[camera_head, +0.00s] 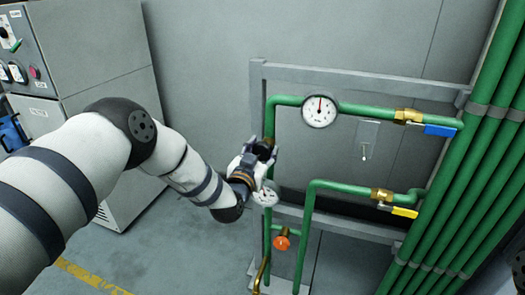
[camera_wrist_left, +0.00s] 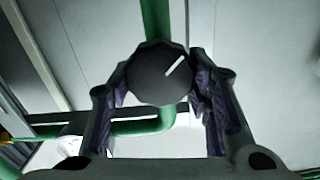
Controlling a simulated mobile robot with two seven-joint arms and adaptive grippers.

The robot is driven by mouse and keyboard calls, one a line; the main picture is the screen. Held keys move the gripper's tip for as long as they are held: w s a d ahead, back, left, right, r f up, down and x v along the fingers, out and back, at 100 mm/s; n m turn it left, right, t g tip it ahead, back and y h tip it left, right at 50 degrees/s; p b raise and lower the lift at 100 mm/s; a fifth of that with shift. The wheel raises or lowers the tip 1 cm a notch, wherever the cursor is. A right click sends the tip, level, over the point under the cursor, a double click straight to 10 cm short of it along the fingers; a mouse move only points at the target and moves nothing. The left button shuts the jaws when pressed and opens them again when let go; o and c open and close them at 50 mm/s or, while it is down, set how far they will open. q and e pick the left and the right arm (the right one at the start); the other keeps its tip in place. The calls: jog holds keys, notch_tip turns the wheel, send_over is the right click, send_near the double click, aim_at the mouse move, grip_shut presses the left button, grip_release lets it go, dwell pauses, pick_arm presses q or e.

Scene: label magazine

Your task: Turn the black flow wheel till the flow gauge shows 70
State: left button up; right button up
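The black flow wheel (camera_wrist_left: 160,73) fills the middle of the left wrist view. It is a dark knob on a green pipe, with a white pointer line towards the upper right. My left gripper (camera_head: 263,150) has one finger on each side of it, and in the left wrist view (camera_wrist_left: 160,85) the pads appear to touch its rim. In the head view the gripper hides most of the wheel. A round white gauge (camera_head: 320,111) on the upper pipe has its needle about straight up. A second gauge (camera_head: 265,197) is partly hidden below the gripper. Their numbers are too small to read.
A blue-handled valve (camera_head: 440,130) and a yellow-handled valve (camera_head: 404,212) sit on the right. An orange knob (camera_head: 282,243) is below the gripper. A grey cabinet (camera_head: 100,60) stands on the left.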

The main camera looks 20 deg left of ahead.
pick_arm(q)
jog(key=shift+c, duration=1)
jog(key=n, duration=0.4)
jog(key=shift+a+f, duration=0.1)
jog(key=n, duration=0.3)
jog(key=shift+a+f+n+b, duration=0.1)
jog(key=shift+n+b, duration=0.3)
jog(key=n, duration=0.3)
jog(key=shift+f+n, duration=0.1)
jog(key=shift+n, duration=0.2)
jog(key=shift+n+b, duration=0.6)
jog(key=shift+n, duration=0.9)
pick_arm(e)
jog(key=shift+s+f+g, duration=0.4)
jog(key=shift+s+f, duration=0.65)
jog(key=shift+f, duration=0.1)
pick_arm(q)
jog(key=shift+n, duration=0.3)
